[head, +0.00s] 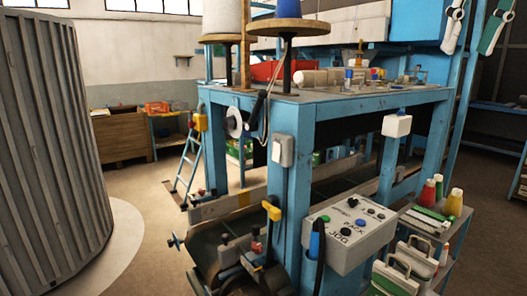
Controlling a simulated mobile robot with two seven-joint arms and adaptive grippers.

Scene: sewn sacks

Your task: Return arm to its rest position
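I cannot make out either arm clearly in the head view. No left gripper shows. I cannot pick out the fingers of my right gripper against the machinery, so its opening and whether it holds anything cannot be told. A blue sewing stand (300,185) fills the middle, with a grey control box (350,232) on its near side. A dark upright part with a blue piece (315,246) stands close in front of the box's left end; I cannot tell what it is.
A ribbed grey cylinder (45,150) stands at the left. Thread cones (222,18) sit above the stand. A tool cart (430,225) with bottles is at the right front. A blue ladder (187,160) leans behind. Clear floor (150,200) lies between cylinder and stand.

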